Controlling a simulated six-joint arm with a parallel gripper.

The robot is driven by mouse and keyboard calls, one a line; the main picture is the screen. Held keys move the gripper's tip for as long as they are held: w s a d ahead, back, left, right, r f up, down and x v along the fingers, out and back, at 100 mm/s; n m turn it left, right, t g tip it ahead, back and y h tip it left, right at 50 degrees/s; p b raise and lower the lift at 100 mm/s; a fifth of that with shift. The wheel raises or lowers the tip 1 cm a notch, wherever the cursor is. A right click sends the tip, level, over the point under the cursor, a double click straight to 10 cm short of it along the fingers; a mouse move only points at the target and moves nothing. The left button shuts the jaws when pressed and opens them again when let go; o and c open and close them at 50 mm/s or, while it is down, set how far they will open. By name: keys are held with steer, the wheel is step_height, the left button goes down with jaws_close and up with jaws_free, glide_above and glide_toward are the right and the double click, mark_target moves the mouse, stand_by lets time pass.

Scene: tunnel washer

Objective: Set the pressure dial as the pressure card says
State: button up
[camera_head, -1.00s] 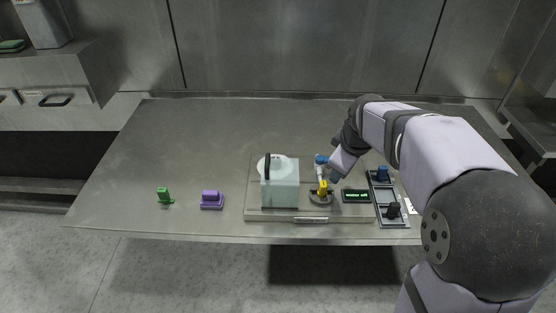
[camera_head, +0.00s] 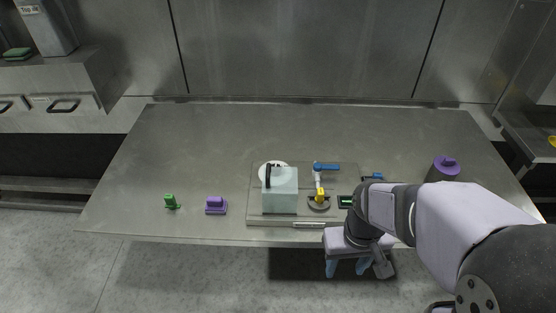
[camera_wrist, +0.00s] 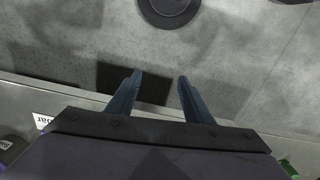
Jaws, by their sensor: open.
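A yellow-knobbed dial (camera_head: 319,197) with a round grey base sits on the metal plate (camera_head: 262,219), below a blue-handled lever (camera_head: 327,167) in the picture. A small dark display with green text (camera_head: 345,201) is right of the dial and partly covered by my arm. In the wrist view, a white card reading "bar" (camera_wrist: 42,122) shows partly at the left edge; the rest of its text is hidden. My gripper (camera_head: 345,268) is open and empty, pointing down in front of the table's front edge, apart from the dial. Its fingers also show spread in the wrist view (camera_wrist: 160,76).
A pale box-shaped container with a black handle (camera_head: 281,190) stands left of the dial. A green piece (camera_head: 171,202) and a purple piece (camera_head: 216,206) lie farther left. A purple-topped dark container (camera_head: 444,168) stands at right. The table's back is clear.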

steer(key=w+a+r+n+p, duration=0.4)
steer(key=w, duration=0.2)
steer(key=w+a+r+n+p, duration=0.4)
steer(key=w+n+p, duration=0.1)
steer(key=w, duration=0.2)
steer(key=w+a+r+n+t+y+p, duration=0.1)
steer(key=w+a+r+n+p, duration=0.3)
steer(key=w+n, duration=0.1)
steer(key=shift+w+a+r+p, duration=0.1)
steer(key=shift+w+p, duration=0.1)
steer(key=shift+w, duration=0.25)
steer(key=shift+w+a+p, duration=0.1)
steer(key=shift+w+p, duration=0.05)
steer(key=shift+w, duration=0.3)
steer(key=w+a+f+y, duration=0.1)
steer(key=w+y, duration=0.1)
steer(key=w, duration=0.6)
steer(key=shift+m+y, duration=0.4)
steer(key=shift+y, duration=0.3)
steer(key=shift+w+d+b+x, duration=0.25)
steer(key=shift+b+x, duration=0.35)
steer(key=shift+x, duration=1.15)
steer(key=shift+w+d+b+x, duration=0.15)
steer(key=shift+w+b+x, duration=0.3)
steer(key=shift+x, duration=1.35)
steer(key=shift+w+d+b+x, duration=0.2)
steer(key=shift+b+x, duration=0.5)
steer(key=shift+x, duration=1.05)
steer(key=shift+f, duration=0.15)
